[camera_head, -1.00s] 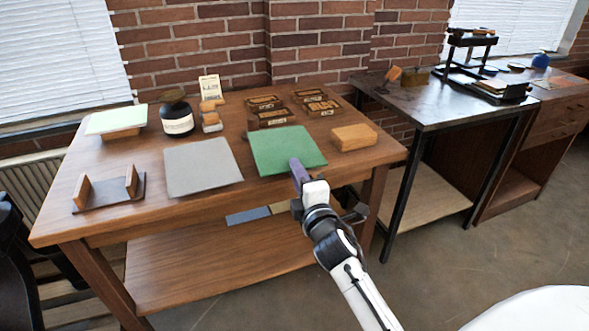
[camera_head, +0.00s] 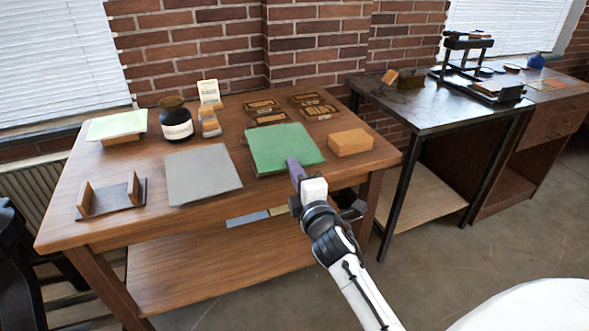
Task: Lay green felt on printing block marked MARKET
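A flat green felt sheet (camera_head: 283,146) lies at the right front of the wooden table. Several small printing blocks with dark frames stand behind it, including a back-left block (camera_head: 262,105), a back-right block (camera_head: 305,99) and a block near the felt's back edge (camera_head: 270,118). Their lettering is too small to read, so I cannot tell which is marked MARKET. My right gripper (camera_head: 296,171), with purple fingers, is at the felt's front edge and overlaps it in the picture. I cannot tell whether it touches or grips the felt. My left gripper is not in view.
A grey sheet (camera_head: 203,174) lies left of the felt. A wooden block (camera_head: 350,142) sits to its right. A dark jar (camera_head: 176,120), a pale green pad (camera_head: 117,124) and a wooden holder (camera_head: 110,199) stand further left. A metal table (camera_head: 430,107) with a press stands at right.

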